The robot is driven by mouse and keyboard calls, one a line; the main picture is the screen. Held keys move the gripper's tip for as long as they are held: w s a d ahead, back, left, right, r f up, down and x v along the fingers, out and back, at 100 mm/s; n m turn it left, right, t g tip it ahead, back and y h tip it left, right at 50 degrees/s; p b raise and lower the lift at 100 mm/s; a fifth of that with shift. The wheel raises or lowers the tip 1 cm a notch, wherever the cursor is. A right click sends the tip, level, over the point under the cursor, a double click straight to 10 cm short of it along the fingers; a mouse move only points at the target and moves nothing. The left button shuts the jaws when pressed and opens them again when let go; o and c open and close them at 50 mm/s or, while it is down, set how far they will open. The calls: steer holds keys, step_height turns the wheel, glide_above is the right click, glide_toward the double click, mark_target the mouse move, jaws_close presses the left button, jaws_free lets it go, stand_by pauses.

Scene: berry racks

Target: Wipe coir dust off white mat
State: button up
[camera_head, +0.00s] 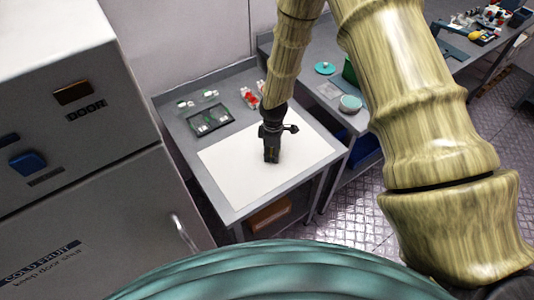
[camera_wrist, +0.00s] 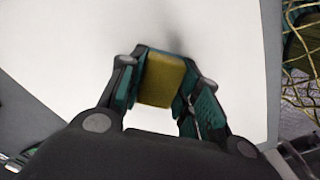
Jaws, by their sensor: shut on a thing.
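The white mat (camera_head: 222,168) lies on the grey table. It also fills most of the wrist view (camera_wrist: 70,60), where its visible surface looks plain white, with a faint dark shade beyond the gripper. I cannot make out coir dust for certain in either view. My gripper (camera_head: 271,157) is over the middle of the mat, pointing down. In the wrist view its fingers (camera_wrist: 160,90) are shut on a yellow sponge (camera_wrist: 162,79). The sponge is at or just above the mat; I cannot tell whether it touches.
A dark tray (camera_head: 210,121) and small red-and-white items (camera_head: 250,97) stand behind the mat. A grey cabinet (camera_head: 60,110) is close on the left. A second bench with a teal-lidded bowl (camera_head: 350,103) is on the right. The mat's front part is clear.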

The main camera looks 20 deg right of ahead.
steer(key=shift+w+d+r, duration=0.1)
steer(key=shift+d, duration=0.35)
steer(key=shift+w+d, duration=0.1)
steer(key=shift+d, duration=0.25)
steer(key=shift+a+r+p, duration=0.1)
steer(key=shift+r+p, duration=2.25)
steer(key=shift+r, duration=1.6)
